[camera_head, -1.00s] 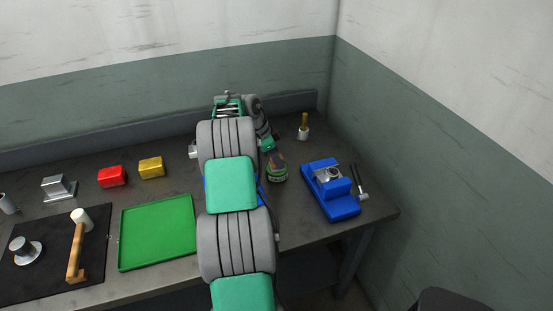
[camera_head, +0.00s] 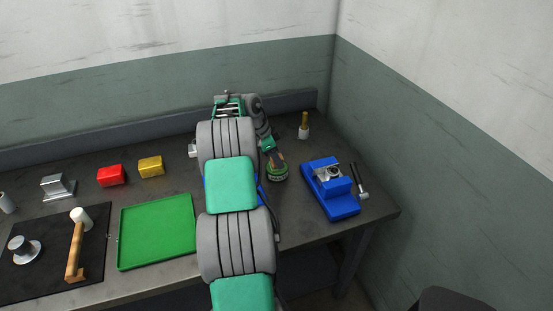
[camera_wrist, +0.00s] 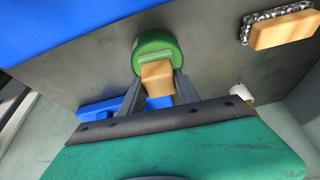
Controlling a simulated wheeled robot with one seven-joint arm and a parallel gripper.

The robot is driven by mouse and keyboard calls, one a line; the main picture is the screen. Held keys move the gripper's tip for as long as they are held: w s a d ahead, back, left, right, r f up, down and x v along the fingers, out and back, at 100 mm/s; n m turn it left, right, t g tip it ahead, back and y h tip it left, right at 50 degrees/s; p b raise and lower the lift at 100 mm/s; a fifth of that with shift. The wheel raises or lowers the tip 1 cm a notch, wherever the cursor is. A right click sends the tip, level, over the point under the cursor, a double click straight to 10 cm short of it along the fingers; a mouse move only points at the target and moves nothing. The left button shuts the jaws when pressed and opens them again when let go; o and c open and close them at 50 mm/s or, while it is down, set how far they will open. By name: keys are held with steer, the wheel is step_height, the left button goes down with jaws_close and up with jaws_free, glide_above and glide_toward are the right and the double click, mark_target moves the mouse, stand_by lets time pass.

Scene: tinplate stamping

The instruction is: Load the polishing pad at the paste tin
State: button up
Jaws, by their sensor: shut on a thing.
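My gripper (camera_wrist: 157,84) is shut on the polishing pad (camera_wrist: 158,75), which shows as a pale wooden block between the fingers in the wrist view. The paste tin (camera_wrist: 155,45), round and green, lies right beyond the block, which overlaps its near edge. Whether the pad touches the paste cannot be told. In the head view the tin (camera_head: 279,177) stands on the bench right of my arm. My gripper (camera_head: 275,163) is over it and covers much of its top. The pad's working face is hidden.
A blue fixture (camera_head: 330,190) with a small hammer (camera_head: 360,182) beside it stands right of the tin. A wire brush (camera_wrist: 280,28) shows in the wrist view. Left are a green tray (camera_head: 157,235), a yellow block (camera_head: 151,167) and a red block (camera_head: 111,175).

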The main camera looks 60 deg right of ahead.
stand_by(0.5)
steer(key=shift+r+p, duration=2.45)
steer(key=shift+r, duration=1.05)
